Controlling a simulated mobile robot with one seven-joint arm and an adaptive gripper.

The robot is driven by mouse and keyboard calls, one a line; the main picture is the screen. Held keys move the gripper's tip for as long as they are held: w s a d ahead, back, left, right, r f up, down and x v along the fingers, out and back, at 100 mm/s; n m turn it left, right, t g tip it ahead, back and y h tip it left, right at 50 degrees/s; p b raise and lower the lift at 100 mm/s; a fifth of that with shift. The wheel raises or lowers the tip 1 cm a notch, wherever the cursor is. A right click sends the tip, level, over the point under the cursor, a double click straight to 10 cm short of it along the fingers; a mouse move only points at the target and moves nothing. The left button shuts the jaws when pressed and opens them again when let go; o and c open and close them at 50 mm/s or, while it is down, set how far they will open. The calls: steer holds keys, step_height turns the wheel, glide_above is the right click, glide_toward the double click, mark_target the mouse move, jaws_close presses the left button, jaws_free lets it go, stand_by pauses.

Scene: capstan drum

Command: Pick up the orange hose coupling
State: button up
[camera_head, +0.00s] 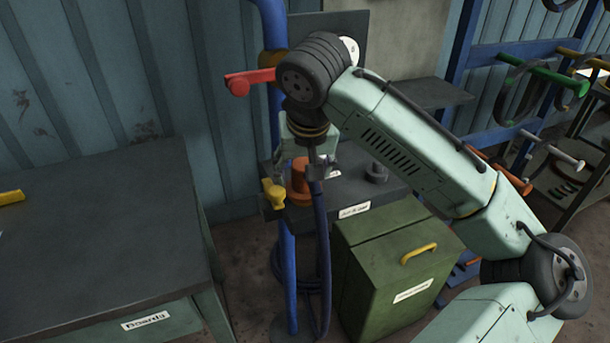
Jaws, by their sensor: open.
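The orange hose coupling (299,176) stands on the dark shelf of a stand, left of the middle of the view. A dark blue hose hangs down beside it past the shelf's front. My gripper (318,170) points down at the coupling's right side, and one finger overlaps it in the picture. The jaws are open. I cannot tell whether a finger touches the coupling or how far it reaches around it. My wrist and arm come in from the right and hide part of the area behind.
A yellow valve handle (273,193) sits just left of the coupling, and a red handle (250,80) juts from the blue pipe above. A green box (391,262) stands in front at right. A dark-topped bench (105,230) fills the left. A blue rack with pegs stands at right.

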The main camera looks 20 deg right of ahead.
mark_target(304, 162)
steer(key=shift+c, duration=0.4)
steer(key=c, duration=1.3)
step_height(304, 162, up, 10)
steer(key=shift+r+b, duration=0.1)
steer(key=shift+b, duration=0.55)
steer(key=shift+d, duration=0.1)
